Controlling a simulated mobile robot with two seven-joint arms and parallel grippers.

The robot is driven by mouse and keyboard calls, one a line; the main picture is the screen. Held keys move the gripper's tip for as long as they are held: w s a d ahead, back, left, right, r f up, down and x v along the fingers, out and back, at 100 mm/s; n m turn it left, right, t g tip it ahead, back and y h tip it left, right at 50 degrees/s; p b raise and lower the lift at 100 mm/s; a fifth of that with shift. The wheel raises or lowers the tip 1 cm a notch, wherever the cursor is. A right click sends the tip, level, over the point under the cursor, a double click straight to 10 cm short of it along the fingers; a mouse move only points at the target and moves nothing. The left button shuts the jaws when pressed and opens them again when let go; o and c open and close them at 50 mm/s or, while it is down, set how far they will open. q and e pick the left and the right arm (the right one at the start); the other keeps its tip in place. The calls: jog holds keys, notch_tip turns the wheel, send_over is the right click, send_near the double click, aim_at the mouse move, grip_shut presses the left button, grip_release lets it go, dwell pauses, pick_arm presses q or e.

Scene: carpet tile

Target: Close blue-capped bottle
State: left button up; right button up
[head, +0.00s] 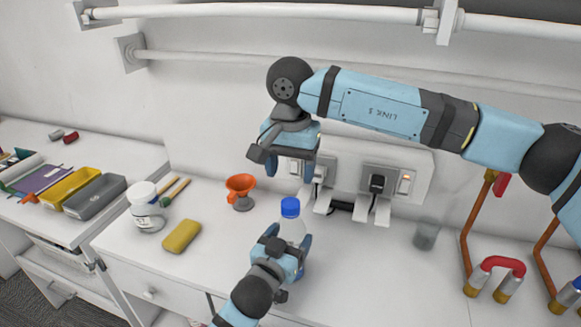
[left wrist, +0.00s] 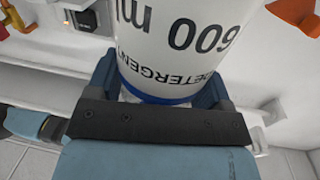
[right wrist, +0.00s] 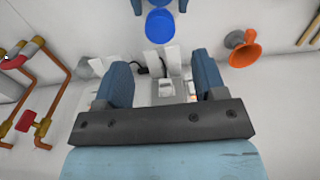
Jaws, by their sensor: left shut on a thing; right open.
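The blue-capped bottle (head: 292,230) stands upright on the white bench in the head view, with its blue cap (head: 290,207) on top. My left gripper (head: 288,250) is shut on the bottle's body from the front. In the left wrist view the bottle's label (left wrist: 190,45), reading 600 ml detergent, sits between the fingers. My right gripper (head: 283,150) is open and empty, above and behind the bottle near the wall. In the right wrist view the blue cap (right wrist: 160,26) is beyond the open fingers. How tightly the cap sits cannot be told.
An orange funnel (head: 240,187), a yellow sponge (head: 181,236) and a white-lidded jar (head: 146,210) stand left of the bottle. Wall sockets with plugs (head: 378,183) are behind it.

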aim_at(291, 203)
jog(key=shift+f, duration=4)
jog(key=shift+c, duration=0.2)
jog(key=c, duration=0.9)
